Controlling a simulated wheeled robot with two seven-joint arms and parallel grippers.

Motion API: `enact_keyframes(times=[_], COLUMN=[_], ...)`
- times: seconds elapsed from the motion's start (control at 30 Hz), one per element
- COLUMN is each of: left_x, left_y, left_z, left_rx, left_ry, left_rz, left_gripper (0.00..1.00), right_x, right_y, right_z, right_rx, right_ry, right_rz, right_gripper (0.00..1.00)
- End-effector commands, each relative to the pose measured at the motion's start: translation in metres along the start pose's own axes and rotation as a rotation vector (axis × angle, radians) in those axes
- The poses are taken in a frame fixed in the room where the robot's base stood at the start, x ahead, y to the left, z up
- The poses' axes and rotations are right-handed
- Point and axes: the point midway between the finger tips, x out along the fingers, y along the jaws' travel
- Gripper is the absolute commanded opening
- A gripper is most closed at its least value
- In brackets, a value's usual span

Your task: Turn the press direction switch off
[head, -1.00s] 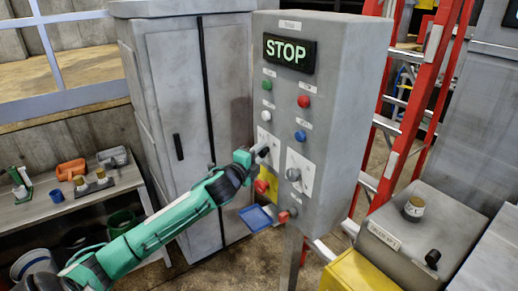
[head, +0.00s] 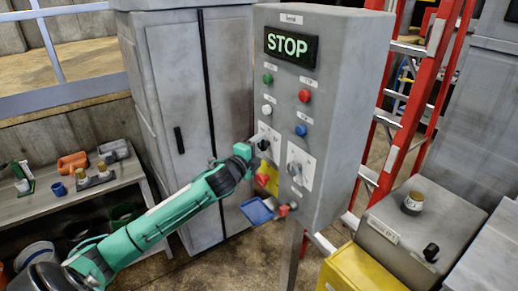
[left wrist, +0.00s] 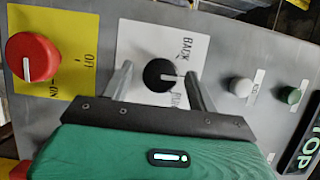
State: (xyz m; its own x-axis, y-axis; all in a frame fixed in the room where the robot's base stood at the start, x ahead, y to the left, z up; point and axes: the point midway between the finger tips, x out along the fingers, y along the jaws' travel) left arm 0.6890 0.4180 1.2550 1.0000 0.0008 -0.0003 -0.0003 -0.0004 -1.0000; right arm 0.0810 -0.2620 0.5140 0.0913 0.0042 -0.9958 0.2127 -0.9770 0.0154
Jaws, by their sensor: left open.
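The press direction switch (head: 263,145) is a black round knob on a white plate on the grey control box, under the lit STOP display. In the left wrist view the black knob (left wrist: 161,76) has a white pointer line aimed to the right, between the BACK label and a second label partly hidden by a finger. My left gripper (head: 256,141) is open in front of it. In the left wrist view the fingers of my left gripper (left wrist: 158,72) stand apart, one on each side of the knob, with gaps showing. My right gripper is out of view.
A red knob on a yellow OFF/ON plate (left wrist: 72,65) is beside the switch. A grey knob (head: 294,168) is to its right, and green, red, white and blue buttons are above. A red ladder (head: 405,130) stands behind.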

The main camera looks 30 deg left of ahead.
Motion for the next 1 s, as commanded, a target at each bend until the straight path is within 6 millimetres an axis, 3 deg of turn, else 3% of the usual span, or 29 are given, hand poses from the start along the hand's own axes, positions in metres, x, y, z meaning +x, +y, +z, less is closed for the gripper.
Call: enact_keyframes(times=[0.27, 0.7, 1.0], left_x=[-0.018, -0.087, -0.123], left_y=[0.004, 0.005, 0.003], left_z=[0.0, 0.0, 0.001], left_rx=[0.001, 0.002, 0.0], left_ry=[0.002, 0.002, 0.0], left_rz=[0.001, 0.003, 0.002], left_gripper=[0.59, 0.59, 0.59], right_x=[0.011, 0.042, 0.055], right_y=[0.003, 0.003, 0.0], right_z=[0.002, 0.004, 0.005], right_rx=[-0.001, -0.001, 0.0], right_ry=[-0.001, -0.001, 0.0], right_rz=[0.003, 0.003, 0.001], right_gripper=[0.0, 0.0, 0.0])
